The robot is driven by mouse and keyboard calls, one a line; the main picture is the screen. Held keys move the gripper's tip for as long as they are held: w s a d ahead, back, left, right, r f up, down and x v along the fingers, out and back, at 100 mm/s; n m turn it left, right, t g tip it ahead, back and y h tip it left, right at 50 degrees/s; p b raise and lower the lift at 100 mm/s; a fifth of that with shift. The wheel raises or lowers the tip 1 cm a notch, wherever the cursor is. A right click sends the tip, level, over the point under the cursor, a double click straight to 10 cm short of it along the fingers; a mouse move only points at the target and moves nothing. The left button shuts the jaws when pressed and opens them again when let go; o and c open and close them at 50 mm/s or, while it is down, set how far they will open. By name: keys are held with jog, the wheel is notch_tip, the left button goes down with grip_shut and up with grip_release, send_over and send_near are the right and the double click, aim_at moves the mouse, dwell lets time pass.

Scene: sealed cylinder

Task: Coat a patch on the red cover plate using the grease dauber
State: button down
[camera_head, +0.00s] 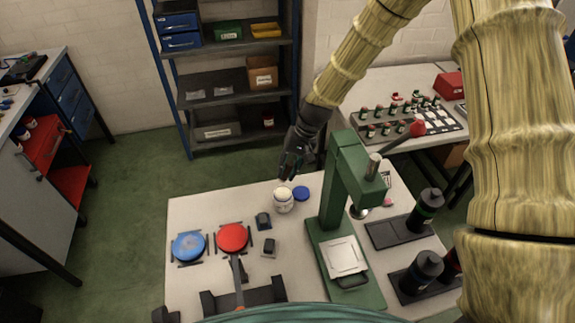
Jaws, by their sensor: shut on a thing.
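The round red cover plate (233,238) lies on the pale work table, with a round blue plate (188,246) to its left. An open white jar (283,203) stands to the right of and behind the red plate, with a blue lid (301,193) beside it. My gripper (290,170) points down just above the jar and is shut on a thin dark thing, apparently the grease dauber. The dauber's tip is too small and dark to make out. It is apart from the red plate.
A green press (345,180) stands right of the jar. A black holder (262,294) with a grey-shafted tool is in front. Black bottles (425,207) stand right; shelves (235,60) are behind.

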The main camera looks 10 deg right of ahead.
aim_at(287, 174)
jog(key=f, duration=0.1)
jog(key=f+b, duration=0.1)
jog(key=f, duration=0.1)
jog(key=shift+w+f, duration=0.1)
jog(key=shift+w, duration=0.15)
jog(key=shift+s+f+b, duration=0.2)
jog(key=shift+f+b, duration=0.6)
jog(key=shift+b, duration=0.1)
jog(key=shift+w+f, duration=0.15)
jog(key=shift+f, duration=0.25)
jog(key=shift+d, duration=0.1)
jog(key=shift+r, duration=0.1)
jog(key=shift+f+b, duration=0.3)
jog(key=shift+f, duration=0.3)
dwell(0.9)
jog(key=shift+r, duration=0.1)
jog(key=shift+r+p, duration=2.3)
jog(key=shift+r, duration=1.15)
